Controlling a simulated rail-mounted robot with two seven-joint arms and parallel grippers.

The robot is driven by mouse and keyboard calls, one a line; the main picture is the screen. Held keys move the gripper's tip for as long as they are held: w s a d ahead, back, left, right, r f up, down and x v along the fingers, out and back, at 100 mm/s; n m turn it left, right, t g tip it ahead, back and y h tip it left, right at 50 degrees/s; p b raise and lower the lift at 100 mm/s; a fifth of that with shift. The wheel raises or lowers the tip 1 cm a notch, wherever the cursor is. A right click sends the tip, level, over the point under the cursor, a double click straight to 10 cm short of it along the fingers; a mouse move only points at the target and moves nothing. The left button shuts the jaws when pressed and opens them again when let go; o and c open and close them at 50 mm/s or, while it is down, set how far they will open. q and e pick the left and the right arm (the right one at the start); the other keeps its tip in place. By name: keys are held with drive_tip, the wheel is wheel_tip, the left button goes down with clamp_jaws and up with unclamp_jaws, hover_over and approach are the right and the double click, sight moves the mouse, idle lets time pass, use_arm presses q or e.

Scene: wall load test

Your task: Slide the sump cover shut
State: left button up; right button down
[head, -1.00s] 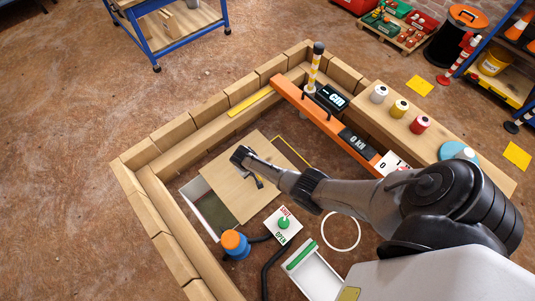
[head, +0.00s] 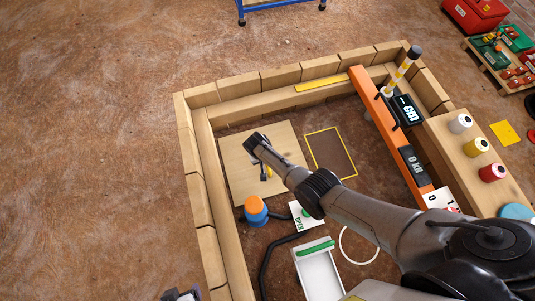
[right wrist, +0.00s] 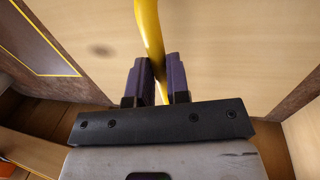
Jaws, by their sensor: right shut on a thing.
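The sump cover (head: 285,140) is a flat pale wooden panel on the pit floor, at the left inner corner of the timber frame in the head view. No open sump shows beside it. My right gripper (head: 266,160) is over the cover's middle. In the right wrist view the cover (right wrist: 240,45) fills most of the picture, and the right gripper (right wrist: 160,85) is shut on its yellow bar handle (right wrist: 150,35). A dark grey piece at the bottom edge of the head view looks like my left gripper (head: 182,295); its fingers cannot be made out.
A yellow-outlined floor rectangle (head: 331,153) lies bare right of the cover. A blue-orange pump (head: 256,211), a SHUT/OPEN plate (head: 298,224) and a white tray (head: 319,270) stand near the cover. An orange beam (head: 385,130) crosses the pit; timber walls (head: 280,78) surround it.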

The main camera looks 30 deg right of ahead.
drive_tip(key=shift+a, duration=0.1)
drive_tip(key=c, duration=1.1)
unclamp_jaws()
drive_tip(key=shift+a, duration=0.15)
drive_tip(key=shift+r, duration=0.3)
wheel_tip(320, 180, up, 13)
drive_tip(key=a+p, duration=0.2)
drive_tip(key=p, duration=0.7)
drive_tip(key=shift+w+a, duration=0.25)
drive_tip(key=shift+w, duration=0.1)
